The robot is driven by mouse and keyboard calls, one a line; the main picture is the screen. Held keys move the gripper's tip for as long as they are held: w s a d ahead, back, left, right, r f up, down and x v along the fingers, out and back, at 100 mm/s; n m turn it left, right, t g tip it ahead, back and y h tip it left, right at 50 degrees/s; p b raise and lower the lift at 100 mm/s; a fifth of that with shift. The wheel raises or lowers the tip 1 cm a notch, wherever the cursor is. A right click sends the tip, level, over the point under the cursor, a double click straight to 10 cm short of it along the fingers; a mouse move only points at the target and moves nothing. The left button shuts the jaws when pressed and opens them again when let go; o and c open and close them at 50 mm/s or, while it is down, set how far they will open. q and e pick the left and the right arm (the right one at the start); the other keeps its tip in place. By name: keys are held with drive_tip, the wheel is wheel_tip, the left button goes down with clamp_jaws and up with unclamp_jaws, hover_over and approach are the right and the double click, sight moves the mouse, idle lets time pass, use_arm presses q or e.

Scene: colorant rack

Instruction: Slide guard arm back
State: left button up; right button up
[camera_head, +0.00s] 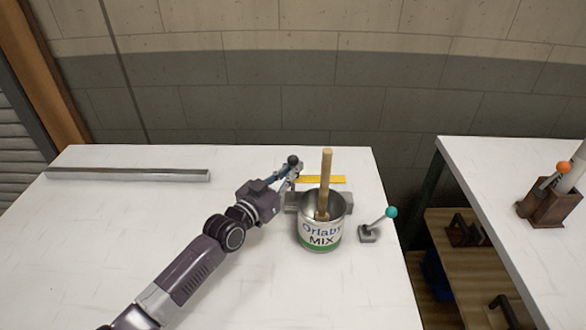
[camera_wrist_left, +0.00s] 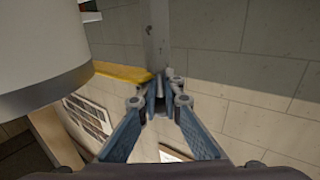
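A lever with a black ball knob (camera_head: 292,160) stands at the back of the table. A flat yellow bar (camera_head: 324,179) lies just right of it; the yellow piece also shows in the left wrist view (camera_wrist_left: 122,72). My left gripper (camera_head: 288,174) is at the lever, below its knob. I see no clear contact. Which part is the guard arm is not certain. My right gripper is not in view.
A mixing can (camera_head: 318,236) with a wooden stick (camera_head: 326,180) stands close right of my left gripper. A teal-knobbed lever (camera_head: 378,222) is right of it. A long grey bar (camera_head: 130,174) lies at the back left. A second table (camera_head: 490,190) is across a gap.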

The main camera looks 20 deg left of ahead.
use_arm(q)
drive_tip(key=shift+w, duration=0.15)
clamp_jaws()
drive_tip(key=o, duration=0.6)
unclamp_jaws()
drive_tip(key=shift+o, duration=0.2)
drive_tip(key=v, duration=1.2)
